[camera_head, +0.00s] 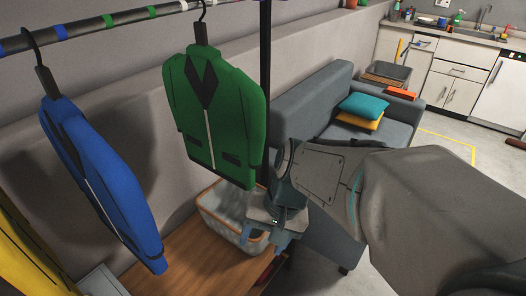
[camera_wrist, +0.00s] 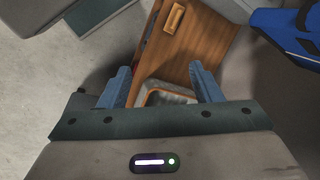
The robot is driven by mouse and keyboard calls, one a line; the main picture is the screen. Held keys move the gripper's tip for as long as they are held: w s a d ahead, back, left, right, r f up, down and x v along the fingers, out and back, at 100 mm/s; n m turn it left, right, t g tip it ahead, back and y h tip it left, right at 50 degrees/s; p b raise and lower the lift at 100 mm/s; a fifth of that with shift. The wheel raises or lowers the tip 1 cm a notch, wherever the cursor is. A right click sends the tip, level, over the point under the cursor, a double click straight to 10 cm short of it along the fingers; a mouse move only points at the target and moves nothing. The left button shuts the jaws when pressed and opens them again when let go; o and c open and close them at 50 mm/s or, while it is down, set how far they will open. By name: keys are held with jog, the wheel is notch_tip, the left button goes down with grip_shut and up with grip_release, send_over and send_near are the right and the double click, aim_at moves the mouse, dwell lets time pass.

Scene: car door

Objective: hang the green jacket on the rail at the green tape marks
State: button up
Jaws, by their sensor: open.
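The green jacket (camera_head: 215,120) hangs upright on a black hanger (camera_head: 202,32), its hook at the rail (camera_head: 85,37). Two green tape marks (camera_head: 108,21) (camera_head: 152,11) are on the rail to the left of that hook, with a white mark between the nearer one and the hook. My gripper (camera_head: 264,238) is below and right of the green jacket, apart from it, pointing down near the basket. In the wrist view my gripper (camera_wrist: 162,86) is open, with nothing between its blue fingers. The green jacket does not show in the wrist view.
A blue jacket (camera_head: 105,180) hangs farther left on the rail. A basket (camera_head: 214,207) stands on the wooden bench (camera_head: 185,262) below the jackets. A dark upright post (camera_head: 265,60) is behind the green jacket. A grey sofa (camera_head: 325,100) is to the right.

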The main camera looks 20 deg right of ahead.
jog(key=w+a+f+m+y+b, duration=0.2)
jog(key=w+a+m+y, duration=0.15)
jog(key=m+y, duration=0.35)
jog(key=m+t+b, duration=0.2)
jog(key=m+t, duration=1.2)
jog(key=m, duration=0.3)
send_near(242, 159)
notch_tip(242, 159, down, 2)
jog(key=d, duration=0.3)
jog(key=x, duration=1.3)
jog(key=shift+s+a+r, duration=0.15)
jog(key=shift+a, duration=0.15)
